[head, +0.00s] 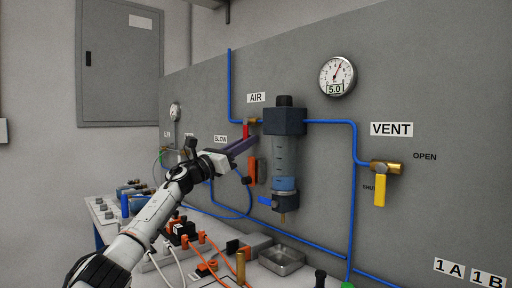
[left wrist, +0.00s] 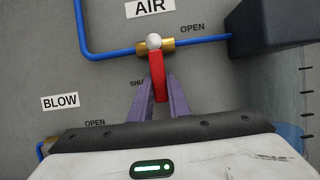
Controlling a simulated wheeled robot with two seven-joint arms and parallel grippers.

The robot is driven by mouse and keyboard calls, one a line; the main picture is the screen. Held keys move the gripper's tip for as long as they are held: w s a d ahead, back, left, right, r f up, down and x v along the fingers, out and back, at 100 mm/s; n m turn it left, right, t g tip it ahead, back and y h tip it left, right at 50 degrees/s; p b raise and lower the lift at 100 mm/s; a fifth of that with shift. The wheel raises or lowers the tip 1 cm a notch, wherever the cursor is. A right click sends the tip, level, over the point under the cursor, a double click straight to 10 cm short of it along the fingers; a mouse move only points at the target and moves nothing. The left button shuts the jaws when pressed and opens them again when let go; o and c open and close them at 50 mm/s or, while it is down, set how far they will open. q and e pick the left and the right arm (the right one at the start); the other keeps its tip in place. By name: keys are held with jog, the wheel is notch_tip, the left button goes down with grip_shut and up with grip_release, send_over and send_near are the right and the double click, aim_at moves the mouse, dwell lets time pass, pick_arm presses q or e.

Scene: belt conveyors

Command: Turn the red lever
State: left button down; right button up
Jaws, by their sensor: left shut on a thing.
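The red lever (head: 246,131) is on a brass valve under the AIR label on the grey panel. In the left wrist view the red lever (left wrist: 159,78) hangs down from the valve (left wrist: 154,46), with OPEN marked to its right and a partly hidden SHUT at its lower left. My left gripper (head: 251,143) reaches in from the left, and its purple fingers (left wrist: 160,100) are shut on the lower part of the lever, one on each side. The lever's lower end is hidden between the fingers. My right gripper is not in view.
A dark filter unit with a clear bowl (head: 284,157) stands just right of the lever. A VENT valve with a yellow lever (head: 380,190) is further right. Blue pipes run along the panel. A bench below holds cables, a metal tray (head: 281,261) and fittings.

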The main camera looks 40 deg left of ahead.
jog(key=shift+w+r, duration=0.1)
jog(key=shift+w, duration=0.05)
pick_arm(q)
jog(key=c, duration=1.7)
grip_release()
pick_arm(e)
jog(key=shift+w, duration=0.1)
pick_arm(q)
jog(key=b+v, duration=0.5)
jog(key=v, duration=0.5)
jog(key=shift+s, duration=0.15)
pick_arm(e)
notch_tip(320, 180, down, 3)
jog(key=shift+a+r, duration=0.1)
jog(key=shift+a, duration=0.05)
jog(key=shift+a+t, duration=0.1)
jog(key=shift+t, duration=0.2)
